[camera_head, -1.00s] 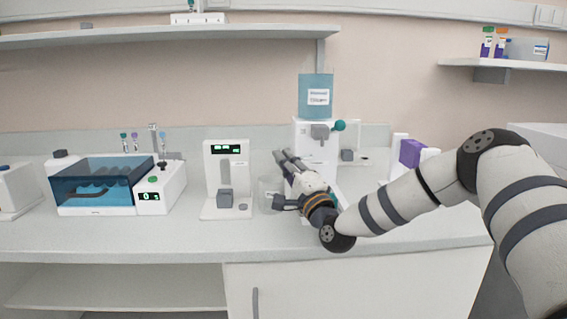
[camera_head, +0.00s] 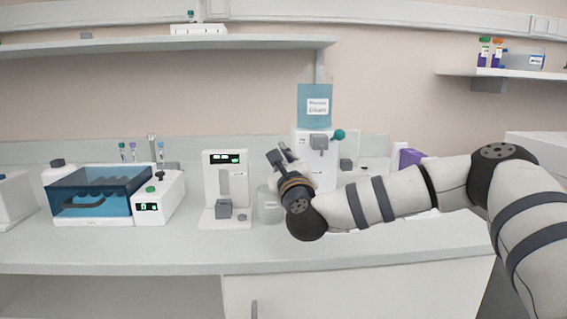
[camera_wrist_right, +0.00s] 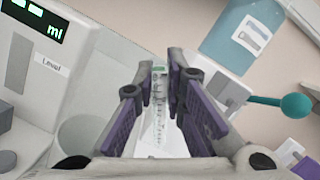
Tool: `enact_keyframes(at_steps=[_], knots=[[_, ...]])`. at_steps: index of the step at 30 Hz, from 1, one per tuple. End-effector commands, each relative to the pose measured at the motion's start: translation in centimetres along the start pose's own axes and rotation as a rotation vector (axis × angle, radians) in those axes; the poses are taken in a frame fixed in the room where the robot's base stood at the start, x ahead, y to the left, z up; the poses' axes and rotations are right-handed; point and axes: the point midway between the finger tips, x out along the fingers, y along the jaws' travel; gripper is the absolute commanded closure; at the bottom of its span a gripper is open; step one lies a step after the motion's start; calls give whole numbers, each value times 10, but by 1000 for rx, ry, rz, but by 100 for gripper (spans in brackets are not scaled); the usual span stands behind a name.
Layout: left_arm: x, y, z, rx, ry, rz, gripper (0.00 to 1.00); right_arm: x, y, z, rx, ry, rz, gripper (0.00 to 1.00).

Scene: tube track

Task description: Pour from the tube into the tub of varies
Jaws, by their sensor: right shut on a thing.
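The tube (camera_wrist_right: 159,112) is clear with dark graduation marks, and its end near the fingertips looks greenish. My right gripper (camera_wrist_right: 159,88) is shut on it, with purple pads on both sides. In the head view my right gripper (camera_head: 283,158) is above the counter, in front of the white dispenser, and the tube cannot be made out there. The tub (camera_head: 269,206) is a translucent cup on the counter, just left of and below the gripper. It also shows in the wrist view (camera_wrist_right: 80,138), left of the fingers. Its contents cannot be told. My left gripper is not in view.
A white device with a green display (camera_head: 226,190) stands left of the tub. The dispenser with a blue tank (camera_head: 315,107) and teal-knobbed lever stands behind the gripper. A blue-lidded bath (camera_head: 98,193) is further left. The front counter strip is clear.

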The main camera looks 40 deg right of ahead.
Motion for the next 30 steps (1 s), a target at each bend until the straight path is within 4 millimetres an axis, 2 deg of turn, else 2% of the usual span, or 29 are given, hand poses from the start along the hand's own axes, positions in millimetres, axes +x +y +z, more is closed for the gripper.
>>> enact_keyframes(at_steps=[4,14,18,22,30], knots=[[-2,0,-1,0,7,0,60,1,-3,8,106,37,-1,100],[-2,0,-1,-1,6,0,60,2,-5,6,155,58,-2,100],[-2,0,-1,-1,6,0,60,6,-19,-2,372,136,-3,100],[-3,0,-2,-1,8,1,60,9,-26,-7,512,187,-3,100],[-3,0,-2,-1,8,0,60,10,-26,-8,533,194,0,100]])
